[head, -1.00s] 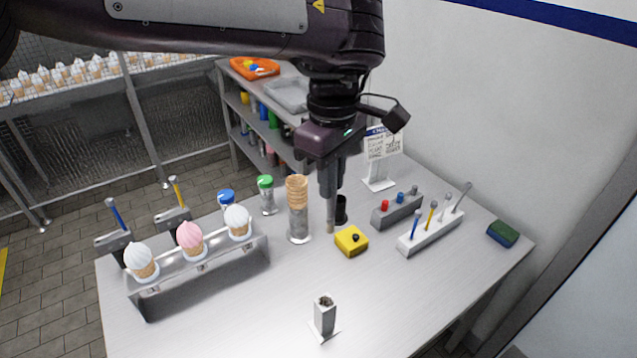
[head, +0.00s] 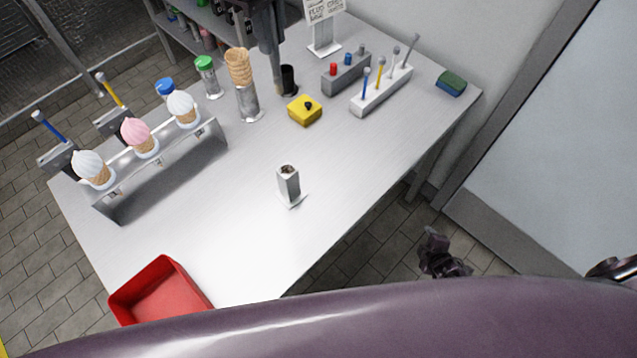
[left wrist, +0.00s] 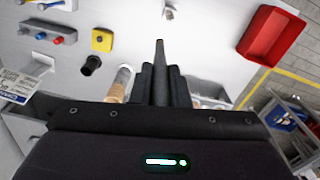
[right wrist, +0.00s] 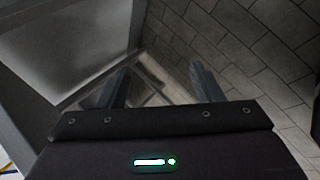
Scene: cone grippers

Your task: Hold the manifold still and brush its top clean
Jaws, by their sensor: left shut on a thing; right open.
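The manifold (head: 288,182) looks like a small grey upright block on a thin plate, with brown specks on its top. My left gripper (head: 270,42) is at the back of the table, shut on a slim grey handle (left wrist: 160,62). A tan tip shows below it (head: 278,84), like a brush, beside a black cup (head: 289,80). My right gripper (head: 440,258) hangs beyond the table's right edge; its fingers are apart and empty in the right wrist view (right wrist: 160,82).
Cone holder (head: 247,103), yellow block (head: 305,111), knob block (head: 346,75) and tool rack (head: 381,95) stand at the back. A rack of ice-cream cones (head: 165,175) is left, a red tray (head: 165,290) at front left. The table around the manifold is clear.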

